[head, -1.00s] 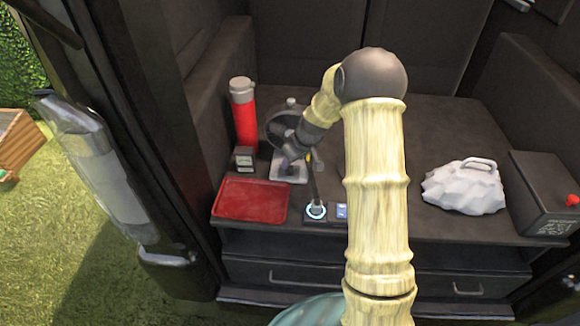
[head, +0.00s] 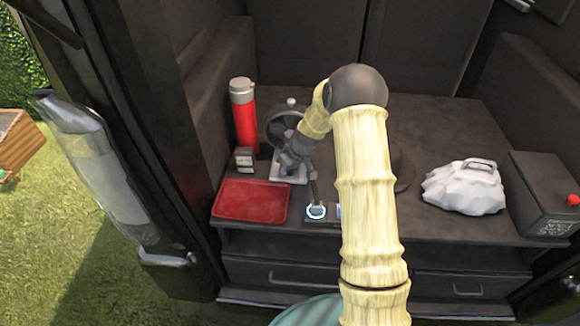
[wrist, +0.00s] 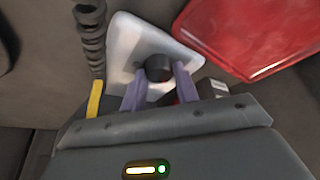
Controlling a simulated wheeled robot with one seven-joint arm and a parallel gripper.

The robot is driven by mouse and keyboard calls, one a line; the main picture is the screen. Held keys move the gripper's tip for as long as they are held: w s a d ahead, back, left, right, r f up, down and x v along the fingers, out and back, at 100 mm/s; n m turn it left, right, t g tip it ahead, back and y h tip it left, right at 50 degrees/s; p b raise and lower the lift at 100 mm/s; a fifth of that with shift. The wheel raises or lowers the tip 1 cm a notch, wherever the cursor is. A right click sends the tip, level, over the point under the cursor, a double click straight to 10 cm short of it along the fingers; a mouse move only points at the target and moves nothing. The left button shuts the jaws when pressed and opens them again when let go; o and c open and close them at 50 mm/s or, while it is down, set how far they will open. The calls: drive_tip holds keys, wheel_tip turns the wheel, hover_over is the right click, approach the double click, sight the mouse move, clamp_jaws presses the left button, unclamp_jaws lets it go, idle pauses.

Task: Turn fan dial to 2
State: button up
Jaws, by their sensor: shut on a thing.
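The fan (head: 275,124) is dark, with a round head on a white base (head: 299,178), on the dark counter at left centre. The base also shows in the wrist view (wrist: 124,45). The black round fan dial (wrist: 158,68) sits on that base. My gripper (wrist: 160,76) has its two purple fingers on either side of the dial, shut on it. In the head view my gripper (head: 289,162) is low over the base and hides the dial. No dial number or pointer can be read.
A red flask (head: 243,115) and a small dark box (head: 244,159) stand to the left. A white lumpy object (head: 463,188) sits at right.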

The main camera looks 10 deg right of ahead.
drive_tip(key=shift+m, duration=0.5)
drive_tip(key=m+p, duration=0.1)
drive_tip(key=m+h+p, duration=0.1)
drive_tip(key=m+p, duration=0.1)
drive_tip(key=shift+a+r+t+h, duration=0.2)
drive_tip(key=shift+t+h, duration=0.1)
drive_tip(key=m+h+p, duration=0.1)
drive_tip(key=m+p, duration=0.3)
drive_tip(key=m, duration=0.1)
drive_tip(key=shift+a+h, duration=0.1)
drive_tip(key=shift+h, duration=0.3)
drive_tip(key=m+h+p, duration=0.1)
drive_tip(key=m+p, duration=0.2)
drive_tip(key=shift+a+m+g, duration=0.1)
drive_tip(key=shift+m+g, duration=0.2)
drive_tip(key=shift+g, duration=0.1)
drive_tip(key=shift+w+f+m+g+h+p, duration=0.1)
drive_tip(key=shift+m+g+h+p, duration=0.2)
drive_tip(key=shift+m, duration=0.55)
drive_tip(key=shift+f+m+g+h+p, duration=0.1)
drive_tip(key=shift+m+g+h+p, duration=0.2)
drive_tip(key=shift+m, duration=0.55)
drive_tip(key=o, duration=1)
drive_tip(key=shift+c, duration=0.2)
